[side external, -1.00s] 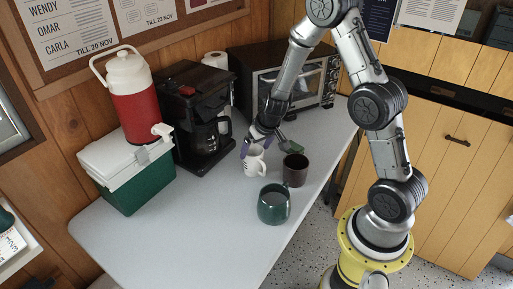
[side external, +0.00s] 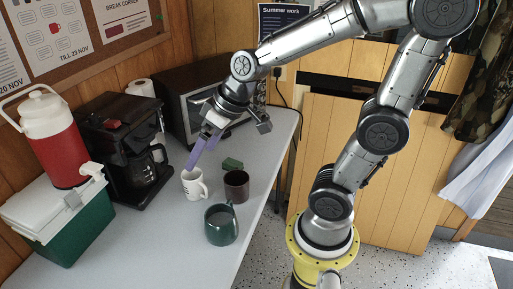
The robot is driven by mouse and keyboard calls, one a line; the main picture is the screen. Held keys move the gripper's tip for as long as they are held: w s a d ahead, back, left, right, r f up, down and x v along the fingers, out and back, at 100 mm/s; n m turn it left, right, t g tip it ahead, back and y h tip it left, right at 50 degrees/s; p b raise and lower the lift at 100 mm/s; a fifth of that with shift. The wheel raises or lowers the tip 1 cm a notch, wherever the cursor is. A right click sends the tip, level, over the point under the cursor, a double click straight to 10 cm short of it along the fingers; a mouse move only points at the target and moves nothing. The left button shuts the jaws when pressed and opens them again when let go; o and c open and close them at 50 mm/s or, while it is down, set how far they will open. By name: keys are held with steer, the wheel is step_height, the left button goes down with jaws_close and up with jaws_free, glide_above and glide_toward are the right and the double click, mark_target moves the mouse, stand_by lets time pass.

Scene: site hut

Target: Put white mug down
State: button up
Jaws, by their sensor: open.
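The white mug (side external: 193,188) stands upright on the pale table, with its handle to the right and some dark marking on its side. My gripper (side external: 196,161) is open and empty. Its purple fingers point down and left, with their tips just above the mug's back rim. The fingers overlap in this view, so the gap between them is hard to see. Whether a tip still touches the rim cannot be told.
A dark brown mug (side external: 236,186) and a green mug (side external: 221,226) stand close to the right. The coffee maker (side external: 122,150), toaster oven (side external: 190,105) and cooler (side external: 68,226) line the wall. The table's front (side external: 150,258) is clear.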

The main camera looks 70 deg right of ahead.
steer(key=s+r+h, duration=0.1)
steer(key=s+r, duration=0.1)
steer(key=s, duration=1)
steer(key=shift+d+r+n, duration=0.25)
steer(key=shift+r+n, duration=0.05)
steer(key=shift+r, duration=0.1)
